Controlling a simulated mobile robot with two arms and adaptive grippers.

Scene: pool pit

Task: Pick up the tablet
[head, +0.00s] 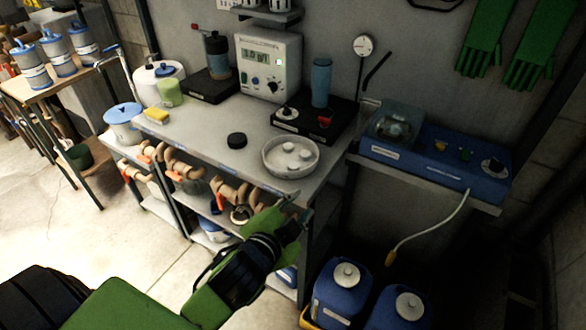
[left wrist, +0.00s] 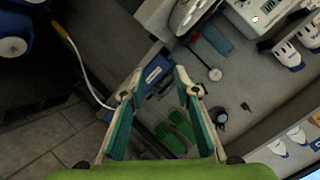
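White round tablets (head: 290,152) lie in a shallow round dish (head: 270,167) near the front right of the grey bench (head: 200,130). I cannot tell which one is meant. My left gripper (head: 301,208) is in front of the bench's front right corner, close to its edge and nearer to me than the dish. In the left wrist view, its two teal-padded fingers (left wrist: 158,82) are spread apart with nothing between them. A pale rounded thing at the top of that view may be the dish. My right gripper is in neither view.
A black round puck (head: 237,141) lies left of the dish. A black stand (head: 315,118) with a blue bottle (head: 321,82) is behind it. A blue device (head: 430,160) stands right of the bench. Blue canisters (head: 340,295) stand below.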

